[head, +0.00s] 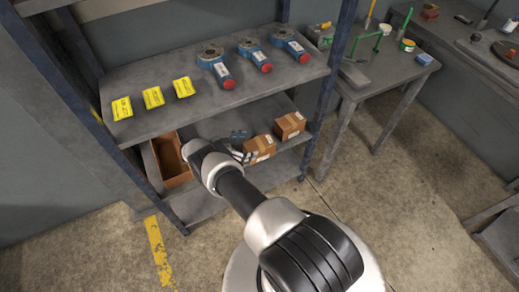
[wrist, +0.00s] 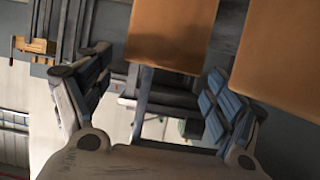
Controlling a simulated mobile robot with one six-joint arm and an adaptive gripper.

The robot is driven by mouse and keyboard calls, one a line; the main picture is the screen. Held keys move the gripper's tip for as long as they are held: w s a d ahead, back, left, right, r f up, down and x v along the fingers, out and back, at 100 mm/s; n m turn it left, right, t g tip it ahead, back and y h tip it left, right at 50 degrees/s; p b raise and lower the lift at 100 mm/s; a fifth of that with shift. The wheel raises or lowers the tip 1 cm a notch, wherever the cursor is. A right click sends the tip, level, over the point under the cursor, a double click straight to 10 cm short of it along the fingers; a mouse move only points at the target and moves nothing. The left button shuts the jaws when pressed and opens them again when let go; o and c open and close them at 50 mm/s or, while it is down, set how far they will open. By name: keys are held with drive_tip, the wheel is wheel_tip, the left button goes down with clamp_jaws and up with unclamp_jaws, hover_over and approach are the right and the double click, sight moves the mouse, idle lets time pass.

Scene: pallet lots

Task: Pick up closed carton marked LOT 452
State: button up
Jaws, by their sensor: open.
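Two closed brown cartons stand on the lower shelf in the head view: a nearer one (head: 259,148) and one farther right (head: 290,125). Each has a small pale label, too small to read, so I cannot tell which is LOT 452. My gripper (head: 241,146) is at the lower shelf, just left of the nearer carton. In the wrist view my gripper (wrist: 158,68) is open, with nothing held between its fingers. One brown carton face (wrist: 172,32) shows ahead between the fingers, and another (wrist: 282,45) shows beyond the right finger.
An open, empty-looking brown box (head: 172,160) stands at the lower shelf's left end. The upper shelf (head: 190,115) lies close above, holding yellow packs (head: 153,97) and blue tools with red ends (head: 255,55). A blue rack post (head: 334,75) stands right of the cartons.

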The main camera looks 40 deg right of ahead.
sight(259, 143)
drive_tip(key=shift+r+b+x, duration=0.15)
drive_tip(key=shift+x, duration=1.4)
drive_tip(key=shift+r+b+x, duration=0.15)
drive_tip(key=shift+x, duration=1.4)
drive_tip(key=shift+s, duration=0.1)
drive_tip(key=shift+r, duration=0.1)
drive_tip(key=c, duration=1.4)
